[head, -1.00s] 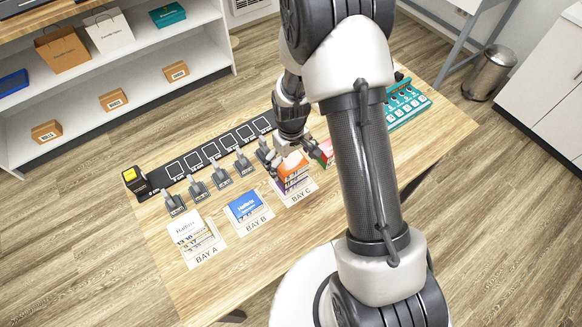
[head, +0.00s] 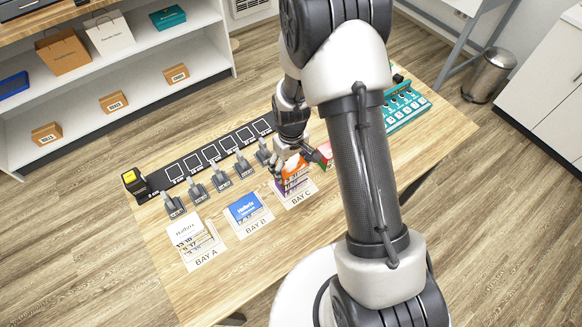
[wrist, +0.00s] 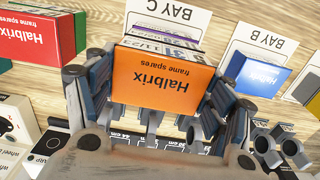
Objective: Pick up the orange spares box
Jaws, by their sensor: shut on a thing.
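The orange spares box (head: 291,169) is at the top of the stack at the BAY C label. In the wrist view its orange face (wrist: 165,78) reads "Halbrix frame spares" upside down. My gripper (head: 293,162) is over the stack with its fingers on opposite sides of the orange box. In the wrist view my gripper (wrist: 158,90) is shut on the box. Whether the orange box still touches the stack below is not clear.
A red-and-green box (head: 325,153) stands close right of the stack. A blue box (head: 243,206) is at BAY B and a white box (head: 187,232) at BAY A. A black strip with white squares (head: 210,152) and several grey clamp-like parts lie behind. The table's front left is clear.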

